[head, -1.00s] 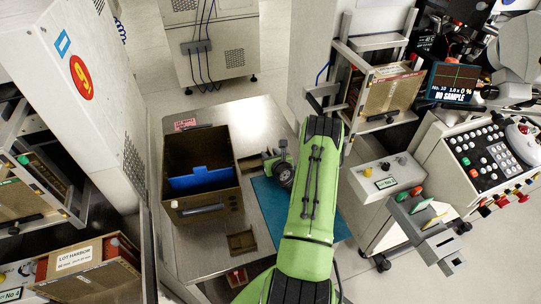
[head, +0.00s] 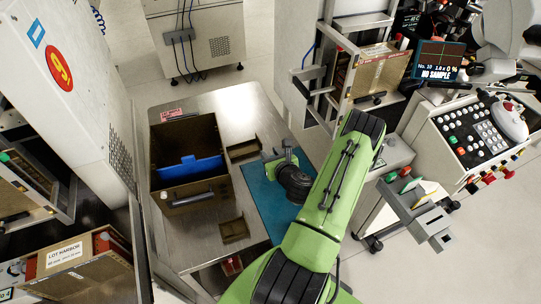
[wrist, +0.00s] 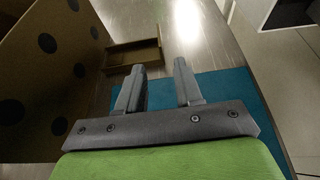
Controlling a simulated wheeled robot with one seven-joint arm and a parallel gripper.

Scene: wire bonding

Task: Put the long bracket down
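A shallow brown bracket (head: 243,150), which looks like the long one, lies on the metal table just right of the brown bin. It also shows ahead of my fingers in the wrist view (wrist: 133,52).
The tall brown bin (head: 165,196) with a blue divider (head: 190,169) stands at the table's left. The blue mat (head: 257,190) is clear around my arm. A rack (head: 330,70) and a control console (head: 480,140) stand at the right.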

